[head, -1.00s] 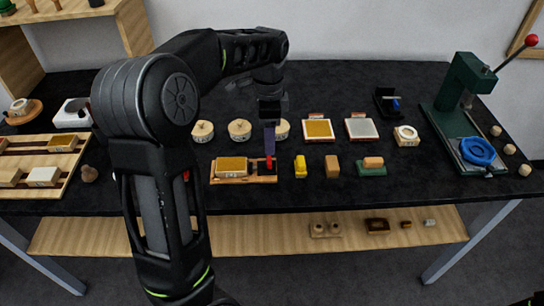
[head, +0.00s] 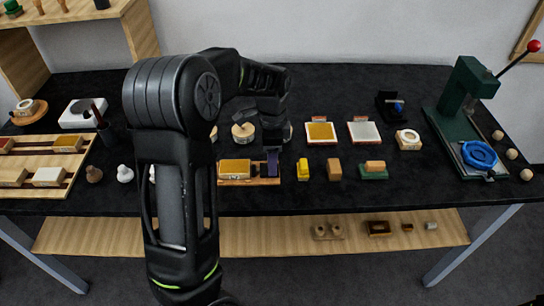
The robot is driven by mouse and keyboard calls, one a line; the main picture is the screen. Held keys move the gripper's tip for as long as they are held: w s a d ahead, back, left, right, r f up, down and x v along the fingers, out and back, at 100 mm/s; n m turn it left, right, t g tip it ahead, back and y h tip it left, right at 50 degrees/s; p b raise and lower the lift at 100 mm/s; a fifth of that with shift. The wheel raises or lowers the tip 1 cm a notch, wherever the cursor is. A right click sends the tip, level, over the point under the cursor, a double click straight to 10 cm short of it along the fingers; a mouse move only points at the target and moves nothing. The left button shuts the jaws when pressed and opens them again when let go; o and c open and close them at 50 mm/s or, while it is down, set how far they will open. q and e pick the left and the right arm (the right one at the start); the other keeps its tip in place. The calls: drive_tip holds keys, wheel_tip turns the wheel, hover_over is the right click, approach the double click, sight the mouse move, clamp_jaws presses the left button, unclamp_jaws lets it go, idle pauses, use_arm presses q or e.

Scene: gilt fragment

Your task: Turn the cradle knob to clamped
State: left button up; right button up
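The wooden cradle (head: 235,182) sits near the middle of the table with a gold-topped block (head: 235,167) in it. The cradle's red knob is hidden now at its right end, behind my gripper. My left gripper (head: 272,165) points down over that end, its dark fingers reaching down to the knob's place. The fingers show edge-on, so I cannot tell whether they are open or closed on the knob. My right gripper is out of view.
To the right stand a yellow block (head: 304,170), a tan block (head: 334,169) and a green-based stamp (head: 373,170). Round wooden pieces (head: 243,133) lie behind the cradle. A green press (head: 467,90) stands far right. The table's front edge is close.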

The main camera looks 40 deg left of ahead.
use_arm(q)
drive_tip(key=shift+f, duration=0.25)
clamp_jaws()
idle(0.5)
